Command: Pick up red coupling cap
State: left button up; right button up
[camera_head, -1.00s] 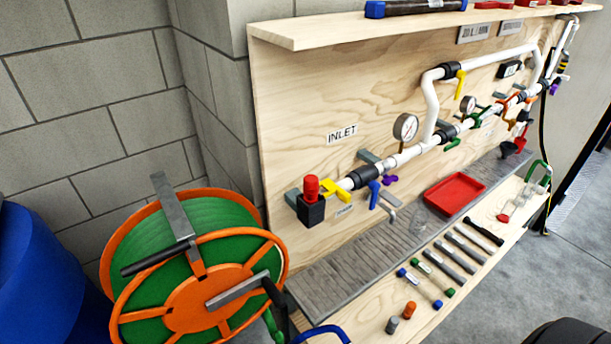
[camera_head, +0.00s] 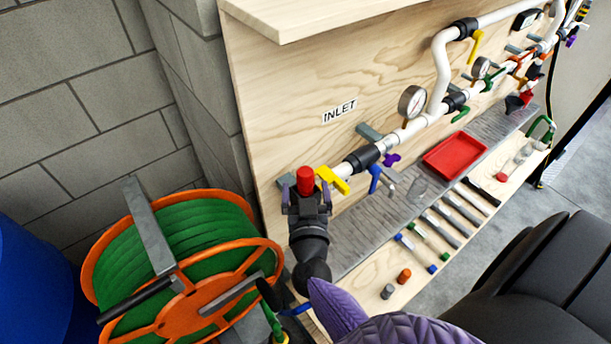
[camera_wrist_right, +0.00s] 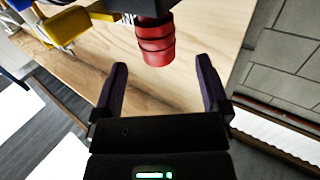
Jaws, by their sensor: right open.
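The red coupling cap (camera_head: 305,180) sits upright at the inlet end of the white pipe, under the INLET label. In the right wrist view the red cap (camera_wrist_right: 155,40) shows ahead of the fingers and roughly between their lines, a little left of centre. My right gripper (camera_head: 308,200) is at the cap in the head view, with a finger to each side. In the right wrist view my right gripper (camera_wrist_right: 162,85) is open with nothing between its purple fingers. The black fitting under the cap is largely hidden by my gripper. My left gripper is not in view.
A yellow valve handle (camera_head: 332,180) is close to the right of the cap. The orange and green hose reel (camera_head: 190,260) stands at left. A red tray (camera_head: 456,155) and several tools lie on the bench. The wooden panel (camera_head: 270,110) rises behind.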

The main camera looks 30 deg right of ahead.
aim_at(305, 169)
jog(key=x, duration=0.6)
jog(key=shift+d+f+b, duration=0.15)
jog(key=shift+b, duration=0.25)
grip_shut()
